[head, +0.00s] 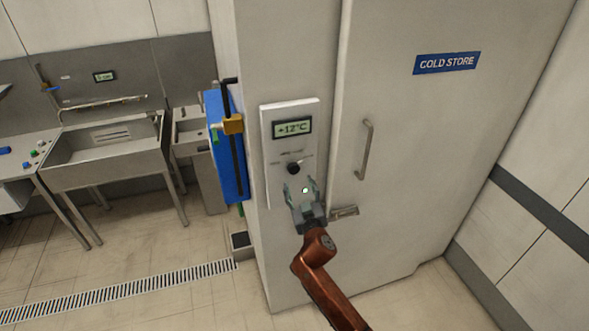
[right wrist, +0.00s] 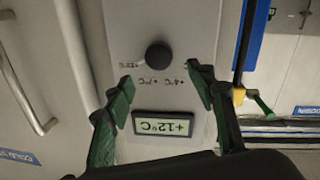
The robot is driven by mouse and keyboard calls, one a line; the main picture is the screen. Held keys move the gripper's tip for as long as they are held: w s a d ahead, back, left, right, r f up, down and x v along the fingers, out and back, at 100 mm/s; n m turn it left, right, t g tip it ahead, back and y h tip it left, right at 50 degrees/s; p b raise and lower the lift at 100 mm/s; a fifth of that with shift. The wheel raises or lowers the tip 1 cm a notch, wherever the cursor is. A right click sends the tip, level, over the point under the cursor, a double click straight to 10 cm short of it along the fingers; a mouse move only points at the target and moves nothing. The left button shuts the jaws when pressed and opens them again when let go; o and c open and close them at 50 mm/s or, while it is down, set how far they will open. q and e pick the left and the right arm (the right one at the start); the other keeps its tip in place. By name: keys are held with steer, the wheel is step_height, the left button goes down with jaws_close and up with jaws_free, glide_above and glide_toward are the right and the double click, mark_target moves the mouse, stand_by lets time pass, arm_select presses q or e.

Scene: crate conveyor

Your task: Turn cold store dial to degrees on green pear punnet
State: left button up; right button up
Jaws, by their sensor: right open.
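The dial is a round black knob (head: 293,168) on a white panel (head: 283,113) on the wall beside the cold store door. The panel's display (head: 292,128) reads +12°C. In the right wrist view the knob (right wrist: 159,55) appears upside down, with marks +12°C, +7°C and +4°C around it; the display (right wrist: 163,124) also reads +12°C. My right gripper (head: 302,184) is open and empty, in front of the panel just below the knob. Its fingers (right wrist: 164,80) are apart and do not visibly touch the knob. No pear punnet and no left gripper show.
The cold store door (head: 430,150) is closed, with a long handle (head: 365,150) and a lower lever (head: 344,212) near my right gripper. A blue board (head: 222,150) with a yellow clamp stands left of the panel. Steel sinks (head: 105,145) are further left.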

mark_target(294, 170)
steer(key=x, duration=0.5)
steer(key=shift+w+p, duration=0.3)
steer(key=shift+w, duration=0.1)
steer(key=shift+x, duration=0.8)
arm_select(q)
steer(key=shift+w+d+r, duration=0.1)
steer(key=shift+w+r, duration=0.25)
steer(key=shift+w, duration=0.2)
arm_select(e)
steer(key=shift+f, duration=0.1)
arm_select(q)
steer(key=shift+s, duration=0.1)
arm_select(e)
steer(key=shift+c, duration=0.5)
steer(key=c, duration=1.1)
steer(key=shift+o, duration=0.2)
